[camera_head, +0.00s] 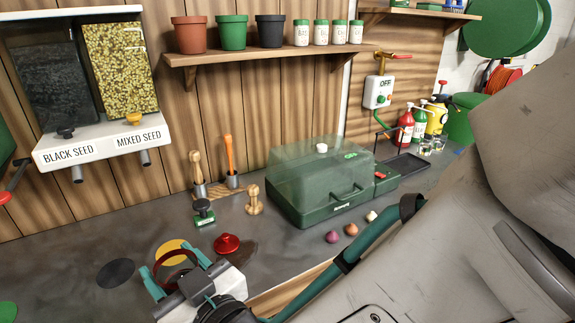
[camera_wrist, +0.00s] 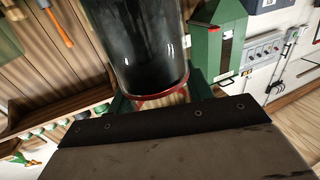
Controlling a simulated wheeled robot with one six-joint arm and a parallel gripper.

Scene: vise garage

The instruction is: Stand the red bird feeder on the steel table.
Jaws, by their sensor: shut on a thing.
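The red bird feeder shows in the head view as a red ring (camera_head: 158,268) between the teal fingers of my gripper (camera_head: 168,262). In the wrist view it is a dark, clear-walled tube (camera_wrist: 148,50) with a red rim, between the fingertips (camera_wrist: 160,98). My gripper is shut on it. Much of the feeder is hidden by the gripper in the head view; I cannot tell whether it touches the surface. A red knobbed lid (camera_head: 227,243) lies apart on the grey steel table (camera_head: 60,256), right of the gripper.
A yellow disc (camera_head: 176,247) lies just behind the gripper and a dark disc (camera_head: 115,272) to its left. A green stamp (camera_head: 204,212), wooden tools and a green lidded box (camera_head: 318,190) stand behind. Seed dispensers (camera_head: 100,145) hang above left. The table's left is fairly clear.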

